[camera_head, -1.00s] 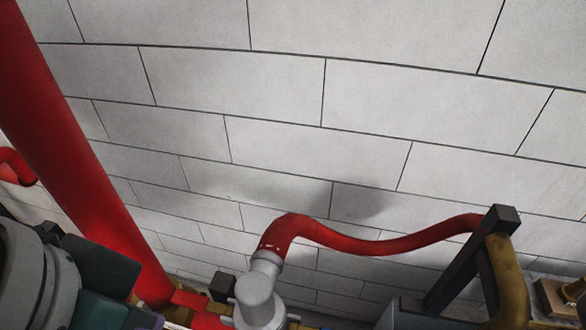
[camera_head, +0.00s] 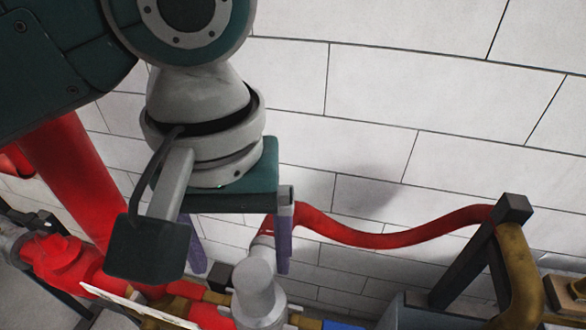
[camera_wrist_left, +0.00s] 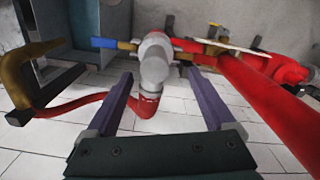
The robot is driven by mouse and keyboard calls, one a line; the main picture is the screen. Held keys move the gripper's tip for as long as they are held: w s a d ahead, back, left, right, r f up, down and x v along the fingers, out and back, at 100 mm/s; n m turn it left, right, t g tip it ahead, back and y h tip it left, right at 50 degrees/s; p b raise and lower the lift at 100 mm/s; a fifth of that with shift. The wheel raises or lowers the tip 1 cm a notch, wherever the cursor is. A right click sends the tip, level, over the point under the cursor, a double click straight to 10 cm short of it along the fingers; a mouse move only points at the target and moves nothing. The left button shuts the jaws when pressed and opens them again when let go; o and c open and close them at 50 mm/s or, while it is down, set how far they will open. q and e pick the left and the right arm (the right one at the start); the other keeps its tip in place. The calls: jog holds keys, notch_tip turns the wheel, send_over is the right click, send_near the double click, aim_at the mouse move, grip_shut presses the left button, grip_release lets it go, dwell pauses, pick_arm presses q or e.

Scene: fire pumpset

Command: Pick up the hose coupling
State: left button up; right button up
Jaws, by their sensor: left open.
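The hose coupling (camera_head: 258,290) is a grey, stubby cylinder at the end of the red hose (camera_head: 380,238), at the bottom middle of the head view. My left gripper (camera_head: 241,270) is open and empty above it, fingers pointing down. Its right finger covers part of the hose end next to the coupling. In the left wrist view the coupling (camera_wrist_left: 155,58) shows in line with the gap between the two purple fingers (camera_wrist_left: 160,74), apart from them. The exact distance is hard to judge. My right gripper is not in view.
A thick red pipe (camera_head: 68,165) and a red valve-like fitting (camera_head: 65,260) stand at the left. A dark post (camera_head: 470,265) and a brown curved pipe (camera_head: 519,270) stand at the right. The white block wall (camera_head: 430,80) is behind.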

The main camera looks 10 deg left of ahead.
aim_at(253, 271)
pick_arm(q)
jog(key=shift+w+d+f+p, duration=0.1)
jog(key=shift+f+p, duration=0.1)
jog(key=shift+f, duration=0.85)
jog(key=shift+w+d+f+p, duration=0.1)
jog(key=shift+w+f+p, duration=0.1)
jog(key=shift+f, duration=0.8)
jog(key=shift+w+d+f+p, duration=0.1)
jog(key=shift+f+p, duration=0.1)
jog(key=shift+f, duration=0.85)
jog(key=shift+c, duration=0.2)
grip_shut()
jog(key=shift+r, duration=0.1)
